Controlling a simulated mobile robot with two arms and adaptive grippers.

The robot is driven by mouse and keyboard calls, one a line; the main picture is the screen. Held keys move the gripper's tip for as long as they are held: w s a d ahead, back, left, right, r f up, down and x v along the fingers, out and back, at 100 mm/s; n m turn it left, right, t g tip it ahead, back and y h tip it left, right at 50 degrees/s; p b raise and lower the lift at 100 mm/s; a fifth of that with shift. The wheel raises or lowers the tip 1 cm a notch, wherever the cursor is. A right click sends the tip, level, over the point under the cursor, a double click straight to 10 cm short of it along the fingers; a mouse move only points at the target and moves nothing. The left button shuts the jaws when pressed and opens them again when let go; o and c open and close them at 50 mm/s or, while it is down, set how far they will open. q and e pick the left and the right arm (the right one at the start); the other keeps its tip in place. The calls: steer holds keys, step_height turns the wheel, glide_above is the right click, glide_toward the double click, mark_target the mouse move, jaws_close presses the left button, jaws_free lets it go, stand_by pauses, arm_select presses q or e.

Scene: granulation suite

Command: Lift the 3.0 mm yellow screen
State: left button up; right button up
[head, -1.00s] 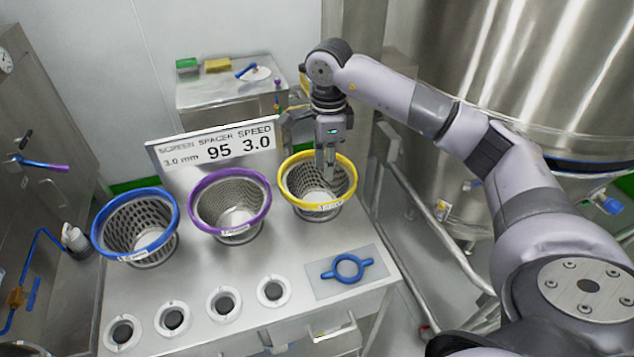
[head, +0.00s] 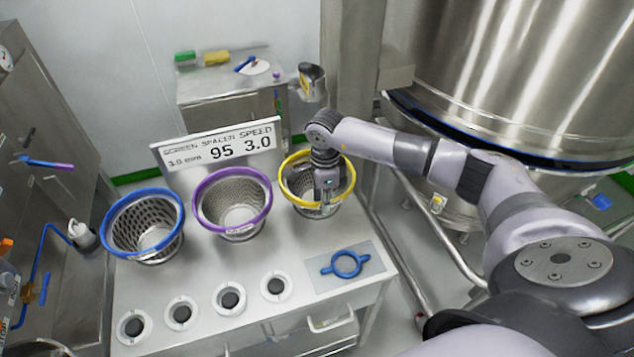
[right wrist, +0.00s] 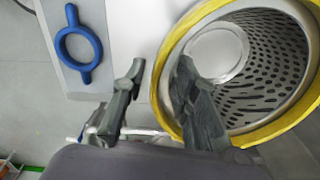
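The yellow-rimmed screen (head: 290,180) is a perforated metal basket standing upright at the right end of the steel bench. It also shows in the right wrist view (right wrist: 285,125). My right gripper (head: 327,204) is low at the screen's near right rim. In the right wrist view its fingers (right wrist: 160,68) are apart, one over the inside of the basket and one outside, with the yellow rim between them. The gap to the rim shows, so it is not clamped. The arm hides part of the basket. My left gripper is not in view.
A purple-rimmed screen (head: 232,201) and a blue-rimmed screen (head: 143,226) stand to the left. A sign (head: 218,146) reading 3.0 mm, 95, 3.0 stands behind. Several white rings (head: 229,299) and a blue two-handled ring (head: 347,264) lie in front. A large steel vessel (head: 530,80) is at right.

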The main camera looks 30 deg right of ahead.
steer(key=shift+c, duration=0.2)
jaws_close()
stand_by(0.8)
